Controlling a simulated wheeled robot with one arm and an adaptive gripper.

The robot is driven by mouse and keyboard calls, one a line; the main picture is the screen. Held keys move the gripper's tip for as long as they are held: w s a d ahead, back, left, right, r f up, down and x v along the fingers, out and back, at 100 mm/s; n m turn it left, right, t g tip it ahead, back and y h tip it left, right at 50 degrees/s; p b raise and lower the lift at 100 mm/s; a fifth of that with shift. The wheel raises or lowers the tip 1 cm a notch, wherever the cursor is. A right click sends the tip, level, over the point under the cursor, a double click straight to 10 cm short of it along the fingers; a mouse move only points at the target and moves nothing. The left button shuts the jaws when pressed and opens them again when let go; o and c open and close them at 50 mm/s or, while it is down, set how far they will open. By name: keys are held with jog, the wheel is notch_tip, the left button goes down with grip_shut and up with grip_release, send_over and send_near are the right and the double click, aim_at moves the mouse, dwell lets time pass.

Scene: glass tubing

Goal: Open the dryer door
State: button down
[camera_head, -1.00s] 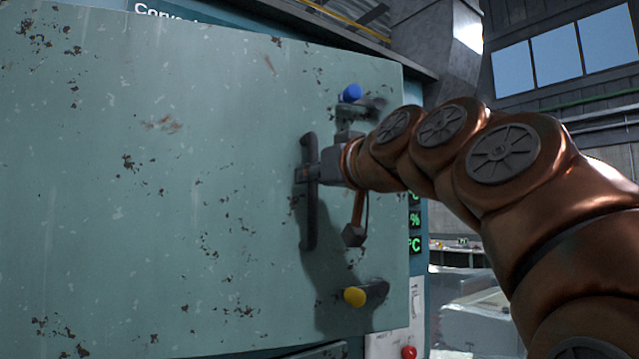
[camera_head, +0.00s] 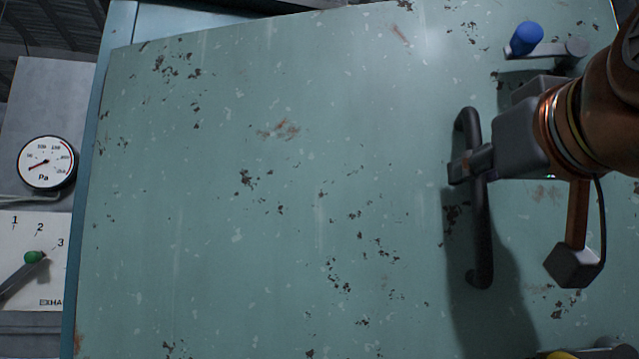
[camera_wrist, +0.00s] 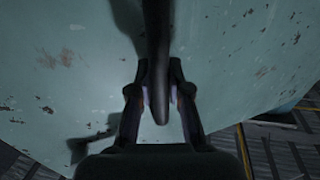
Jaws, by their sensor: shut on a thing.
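The dryer door (camera_head: 270,200) is a large, pale teal panel with chipped paint and rust spots, and it fills most of the head view. Its top edge slants up to the right against the housing, so it looks swung out. The dark vertical bar handle (camera_head: 481,245) is at the door's right. My gripper (camera_head: 468,168) is shut on the upper part of this handle. In the wrist view the handle (camera_wrist: 160,50) runs between the two fingers (camera_wrist: 160,92), and the door surface lies behind it. The door's right edge is partly hidden by my arm.
A blue-knobbed latch lever (camera_head: 526,38) is above the handle, and a yellow knob (camera_head: 562,355) is at the bottom edge. Left of the door are a pressure gauge (camera_head: 46,162) and a green-knobbed lever (camera_head: 33,257). Floor grating (camera_wrist: 285,150) shows past the door in the wrist view.

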jog(key=shift+s+a+r, duration=0.1)
jog(key=shift+s+a, duration=0.05)
jog(key=shift+s, duration=0.25)
jog(key=c, duration=1.1)
grip_release()
